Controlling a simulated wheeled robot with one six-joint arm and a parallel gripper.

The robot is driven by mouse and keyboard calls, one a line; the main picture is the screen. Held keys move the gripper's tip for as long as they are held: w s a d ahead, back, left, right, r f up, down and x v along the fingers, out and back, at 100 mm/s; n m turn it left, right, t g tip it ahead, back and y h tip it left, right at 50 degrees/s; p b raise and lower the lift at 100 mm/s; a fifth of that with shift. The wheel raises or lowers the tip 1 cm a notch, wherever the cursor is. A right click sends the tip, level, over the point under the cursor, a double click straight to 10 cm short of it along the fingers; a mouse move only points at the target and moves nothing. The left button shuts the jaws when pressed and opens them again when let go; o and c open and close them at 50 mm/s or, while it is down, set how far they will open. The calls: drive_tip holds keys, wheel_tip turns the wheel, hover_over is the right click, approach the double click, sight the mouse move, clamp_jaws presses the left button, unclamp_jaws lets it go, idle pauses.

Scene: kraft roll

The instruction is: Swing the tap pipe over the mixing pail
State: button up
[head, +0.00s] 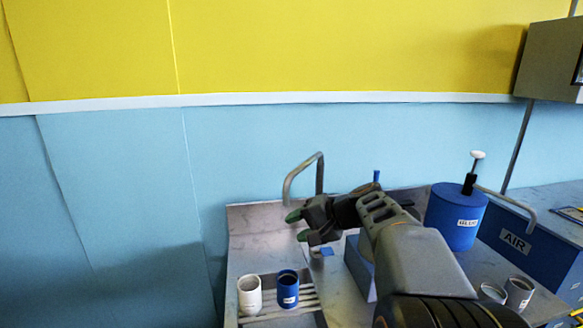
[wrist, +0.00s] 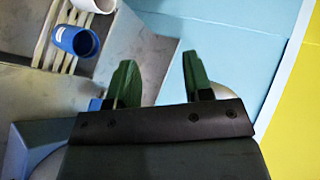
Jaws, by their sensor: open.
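The tap pipe (head: 301,168) is a bent grey tube at the back of the counter. It rises from a post, and its free end curves down to the left. My gripper (head: 298,226) is open and empty, just below and in front of that free end. Its two green-tipped fingers stand apart in the wrist view (wrist: 159,82), where I cannot make out the pipe. A blue pail (head: 288,287) with a label and a white pail (head: 249,297) stand on a slatted rack, nearer than the pipe. Which is the mixing pail, I cannot tell.
A blue drum marked GLUE (head: 455,226) with a pump and spout stands right of my arm. Grey cups (head: 519,292) stand at front right. A blue block (head: 358,268) is partly hidden by my arm.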

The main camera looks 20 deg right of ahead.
sight(301, 171)
drive_tip(key=w+d+r+m+t+y, duration=0.1)
drive_tip(key=w+d+r+t, duration=0.1)
drive_tip(key=d+r+t, duration=0.3)
drive_tip(key=w+d+r+m+t+y, duration=0.1)
drive_tip(key=w+d+r+m, duration=0.1)
drive_tip(key=d+r, duration=0.35)
drive_tip(key=shift+h, duration=0.3)
drive_tip(key=p+x, duration=0.1)
drive_tip(key=x, duration=0.3)
drive_tip(key=f+p+x, duration=0.1)
drive_tip(key=p+x, duration=0.1)
drive_tip(key=x, duration=0.2)
drive_tip(key=d+p+x, duration=0.1)
drive_tip(key=x, duration=0.4)
drive_tip(key=shift+w+d+f+p, duration=0.15)
drive_tip(key=shift+w+f+p, duration=0.15)
drive_tip(key=shift+f+p, duration=0.1)
clamp_jaws()
